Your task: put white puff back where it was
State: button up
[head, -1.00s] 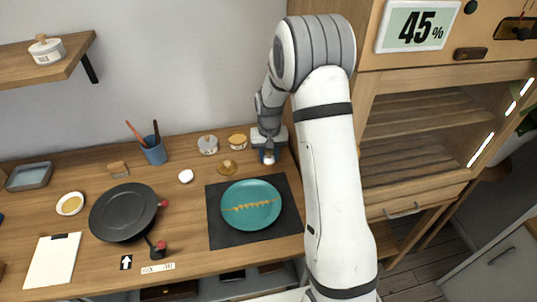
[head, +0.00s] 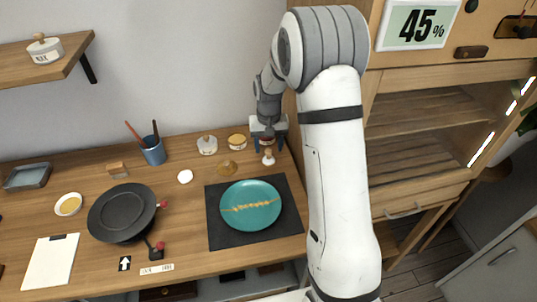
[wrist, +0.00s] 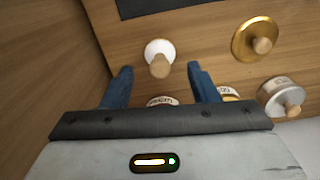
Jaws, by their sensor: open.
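The white puff (head: 268,161), a white round pad with a wooden knob, stands on the wooden table at the mat's back right corner. It also shows in the wrist view (wrist: 158,48), just beyond the fingertips and between their lines. My gripper (head: 268,142) is open, above and behind the puff and apart from it. In the wrist view its blue fingers (wrist: 160,70) are spread with nothing between the tips. A smooth white lump (head: 185,176) without a visible knob lies left of the mat.
A gold disc with a knob (head: 227,168), a silver-lidded jar (head: 207,146) and a gold-lidded jar (head: 237,142) stand left of my gripper. A labelled jar (wrist: 162,100) is partly hidden by the gripper. A teal plate (head: 251,222) lies on the dark mat (head: 220,240). A wooden cabinet rises at right.

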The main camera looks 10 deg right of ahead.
aim_at(269, 151)
notch_tip(269, 151, up, 7)
jog(key=s+r+t, duration=0.2)
jog(key=s+r, duration=0.7)
jog(key=s, duration=0.5)
jog(key=s+n+t, duration=0.1)
jog(key=s, duration=1.3)
jog(key=shift+s, duration=0.3)
